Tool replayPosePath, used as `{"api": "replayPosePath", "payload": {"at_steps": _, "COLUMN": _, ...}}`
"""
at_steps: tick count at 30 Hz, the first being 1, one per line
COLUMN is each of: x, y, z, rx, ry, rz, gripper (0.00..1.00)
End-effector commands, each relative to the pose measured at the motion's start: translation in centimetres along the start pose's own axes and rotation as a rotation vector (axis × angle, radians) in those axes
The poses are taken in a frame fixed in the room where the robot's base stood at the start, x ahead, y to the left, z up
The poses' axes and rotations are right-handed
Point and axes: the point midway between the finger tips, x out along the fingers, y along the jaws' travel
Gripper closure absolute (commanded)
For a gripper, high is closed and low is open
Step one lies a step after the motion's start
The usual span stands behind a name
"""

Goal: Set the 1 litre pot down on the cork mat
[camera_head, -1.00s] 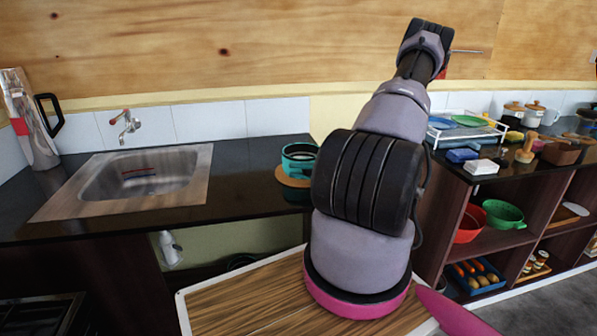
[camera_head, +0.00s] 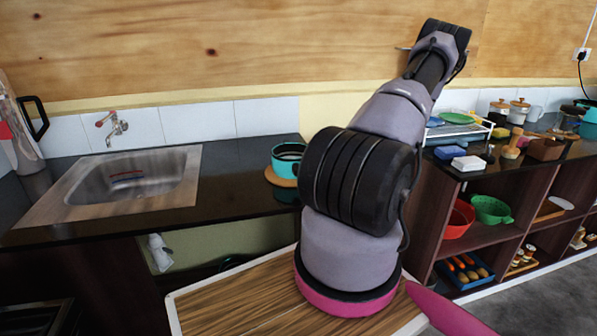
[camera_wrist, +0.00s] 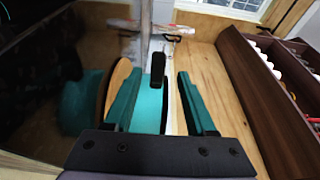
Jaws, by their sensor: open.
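The teal pot (camera_head: 286,161) stands upright on the round cork mat (camera_head: 279,179) on the dark counter, right of the sink. The mat shows past the pot's left and front side. In the head view my arm hides my gripper. In the wrist view, which looks turned on its side, my gripper (camera_wrist: 160,98) is open, with one teal finger on each side. The teal pot (camera_wrist: 148,108) shows between the fingers with a black handle-like part facing me. The mat (camera_wrist: 117,82) shows edge-on at its left, against the glossy counter. Contact between fingers and pot cannot be told.
The sink (camera_head: 135,182) with its tap (camera_head: 113,127) lies left of the pot. A white dish rack (camera_head: 458,130) and several small items stand on the right counter, above shelves with a red bowl (camera_head: 458,219) and green colander (camera_head: 491,209). Counter between sink and mat is clear.

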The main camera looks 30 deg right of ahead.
Motion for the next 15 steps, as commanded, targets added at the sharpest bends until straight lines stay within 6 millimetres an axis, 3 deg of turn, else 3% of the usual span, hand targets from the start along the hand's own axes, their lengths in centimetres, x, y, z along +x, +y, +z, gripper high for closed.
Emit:
{"api": "replayPosePath", "payload": {"at_steps": 3, "x": -1.9, "y": 0.0, "z": -0.1, "rx": 0.001, "ry": 0.004, "rz": -0.001, "gripper": 0.44}}
{"api": "replayPosePath", "payload": {"at_steps": 7, "x": -3.0, "y": 0.0, "z": 0.0, "rx": 0.0, "ry": 0.002, "rz": 0.0, "gripper": 0.44}}
{"api": "replayPosePath", "payload": {"at_steps": 12, "x": -3.3, "y": -0.2, "z": 0.0, "rx": 0.002, "ry": -0.008, "rz": 0.006, "gripper": 0.44}}
{"api": "replayPosePath", "payload": {"at_steps": 15, "x": -2.4, "y": -1.3, "z": 0.1, "rx": 0.009, "ry": -0.055, "rz": 0.049, "gripper": 0.44}}
